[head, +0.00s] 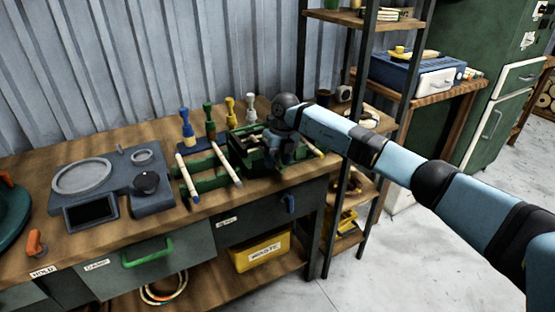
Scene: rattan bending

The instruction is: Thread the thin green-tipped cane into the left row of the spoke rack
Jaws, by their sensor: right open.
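My right gripper (284,157) is over the right end of a dark green box-like frame (262,166) on the workbench. It is open, and its fingers are small and dark against the frame, so contact cannot be told. Left of it, a low green rack (211,184) bears pale canes. I cannot single out the thin green-tipped cane, nor tell which green holder is the spoke rack. My left gripper is out of view.
A grey-blue device (112,187) with a round dish, screen and knob stands left on the workbench (60,265). Upright tools with blue, green, yellow and white handles stand behind the rack, including a green one (209,118). A metal shelf (349,150) stands right of the bench.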

